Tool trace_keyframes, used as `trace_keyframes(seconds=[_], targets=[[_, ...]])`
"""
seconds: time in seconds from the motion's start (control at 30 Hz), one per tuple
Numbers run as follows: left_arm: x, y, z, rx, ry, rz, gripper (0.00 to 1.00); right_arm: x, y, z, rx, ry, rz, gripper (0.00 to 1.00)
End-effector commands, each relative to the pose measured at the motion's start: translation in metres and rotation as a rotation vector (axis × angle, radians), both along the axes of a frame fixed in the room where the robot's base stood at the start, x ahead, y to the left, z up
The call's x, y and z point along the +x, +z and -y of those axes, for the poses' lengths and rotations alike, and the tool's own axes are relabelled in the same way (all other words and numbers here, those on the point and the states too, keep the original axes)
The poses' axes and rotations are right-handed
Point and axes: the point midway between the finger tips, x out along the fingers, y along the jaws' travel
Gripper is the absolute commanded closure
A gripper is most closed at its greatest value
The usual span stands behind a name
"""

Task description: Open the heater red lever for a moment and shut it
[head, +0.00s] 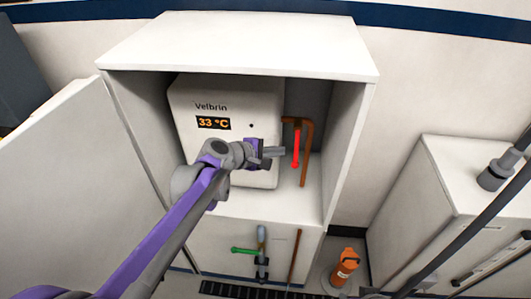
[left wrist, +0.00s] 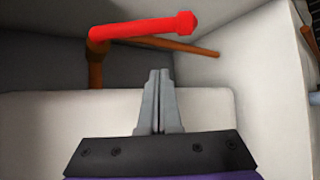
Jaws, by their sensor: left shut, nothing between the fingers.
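The red lever (head: 296,150) is on a copper pipe at the right side of the white heater (head: 226,90), which reads 33 °C. In the head view the lever hangs downward along the pipe. It also shows in the left wrist view (left wrist: 145,27), lying across the top, ahead of the fingers. My left gripper (head: 279,152) is shut and empty, just left of the lever in the head view. In the left wrist view its closed fingertips (left wrist: 159,75) appear apart from the lever. My right gripper cannot be made out.
The heater stands in an open white cabinet (head: 240,45), its door (head: 55,155) swung left. Below are a green-handled valve (head: 245,250) and another copper pipe (head: 294,258). An orange bottle (head: 344,268) stands on the floor at right. A white cabinet (head: 430,200) is farther right.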

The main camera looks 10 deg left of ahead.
Motion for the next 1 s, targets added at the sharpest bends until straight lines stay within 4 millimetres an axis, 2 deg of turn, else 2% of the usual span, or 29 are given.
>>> trace_keyframes(seconds=[0.13,0.4,0.8,1.0], targets=[[-0.012,0.008,0.014,0.001,-0.003,0.000,1.00,0.000,0.002,0.000,0.000,0.000,0.001,0.53],[-0.025,0.018,0.024,0.000,-0.001,-0.001,1.00,0.000,0.003,0.000,0.000,0.000,0.001,0.53],[-0.024,0.018,0.024,0.001,-0.001,-0.003,1.00,0.000,0.004,0.000,0.000,0.000,0.001,0.53],[-0.014,0.021,0.024,0.002,0.000,-0.032,1.00,0.001,0.007,0.000,0.000,0.000,0.002,0.53]])
